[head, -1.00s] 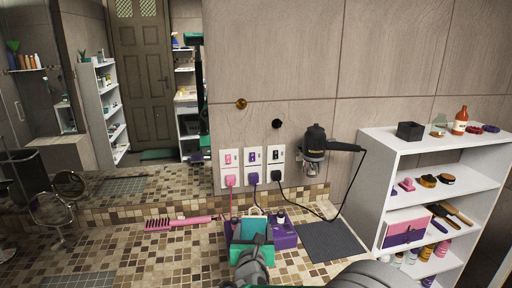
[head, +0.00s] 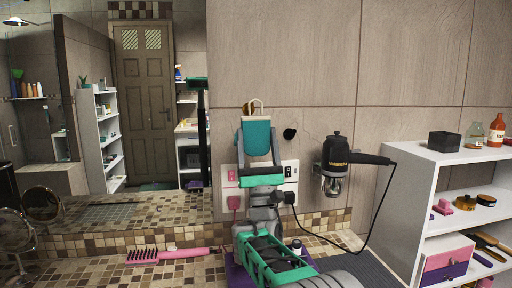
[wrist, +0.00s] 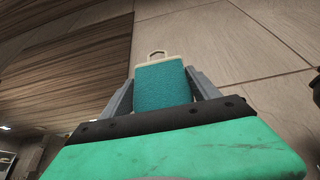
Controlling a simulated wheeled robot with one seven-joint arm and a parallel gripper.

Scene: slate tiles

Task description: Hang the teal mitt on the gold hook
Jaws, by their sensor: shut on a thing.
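The teal mitt (head: 256,134) is upright, with a cream cuff and a pale loop on top. It also shows in the wrist view (wrist: 163,84). My gripper (head: 259,156) is shut on the mitt, one grey finger on each side, and holds it up in front of the wall. The gold hook (head: 248,108) is on the wall and partly covered by the loop and cuff, which overlap it in the head view. I cannot tell whether the loop touches the hook or is still in front of it. I cannot make out the hook in the wrist view.
A black hook (head: 290,134) is on the wall just right of the mitt. A hair dryer (head: 338,165) hangs further right, its cord drooping. A white shelf unit (head: 416,172) stands at the right. A pink brush (head: 165,256) lies on the tiled counter. A mirror is at left.

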